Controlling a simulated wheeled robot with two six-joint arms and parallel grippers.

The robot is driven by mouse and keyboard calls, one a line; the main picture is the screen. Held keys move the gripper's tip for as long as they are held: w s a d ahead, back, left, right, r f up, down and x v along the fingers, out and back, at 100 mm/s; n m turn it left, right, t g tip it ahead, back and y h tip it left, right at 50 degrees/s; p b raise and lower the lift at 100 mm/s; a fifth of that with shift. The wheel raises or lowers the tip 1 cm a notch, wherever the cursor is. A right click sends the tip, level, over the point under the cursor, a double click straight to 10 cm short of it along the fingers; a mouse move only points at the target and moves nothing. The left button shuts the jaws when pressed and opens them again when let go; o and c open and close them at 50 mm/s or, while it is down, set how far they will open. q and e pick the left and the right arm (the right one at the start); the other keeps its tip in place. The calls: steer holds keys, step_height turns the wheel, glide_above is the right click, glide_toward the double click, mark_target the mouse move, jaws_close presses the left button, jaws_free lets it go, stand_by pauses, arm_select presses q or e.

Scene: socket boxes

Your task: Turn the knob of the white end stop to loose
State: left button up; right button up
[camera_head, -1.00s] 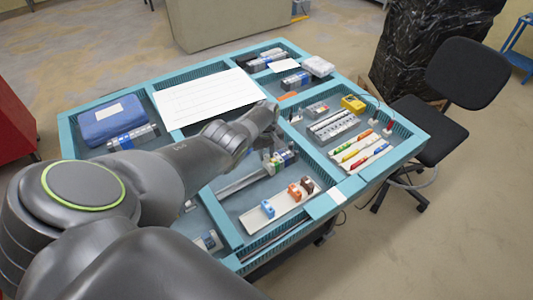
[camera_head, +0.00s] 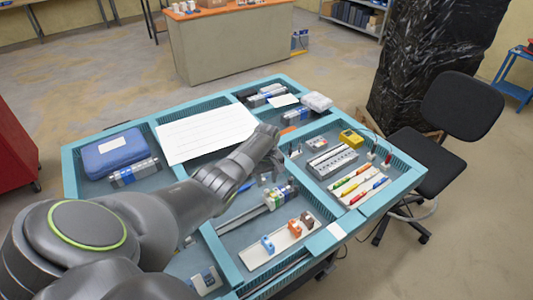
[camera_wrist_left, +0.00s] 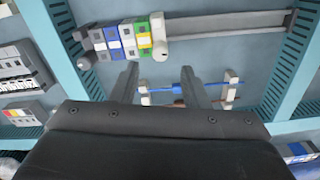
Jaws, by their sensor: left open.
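The white end stop (camera_wrist_left: 158,36) sits at the end of a row of coloured terminal blocks (camera_wrist_left: 125,38) on a grey rail (camera_wrist_left: 230,22), at the top of the left wrist view. A small rounded white part, possibly its knob, shows at its lower end. In the head view the terminal blocks (camera_head: 282,195) stand in the middle section of the table. My left gripper (camera_wrist_left: 160,78) is open and empty. Its fingers point towards the end stop and look apart from it. In the head view the left gripper (camera_head: 268,172) hovers beside the blocks. My right gripper is out of view.
A blue rod (camera_wrist_left: 188,87) lies across white holders beyond the fingers. Teal dividers (camera_wrist_left: 290,65) border the section. A white strip with blue, orange and brown pieces (camera_head: 280,246) lies nearer. A blue case (camera_head: 114,154) and a white sheet (camera_head: 205,133) lie left and behind.

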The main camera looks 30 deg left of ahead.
mark_target(267, 191)
arm_select(q)
step_height(267, 191, up, 12)
steer(key=b, duration=0.1)
stand_by(0.4)
steer(key=shift+f, duration=0.15)
stand_by(0.3)
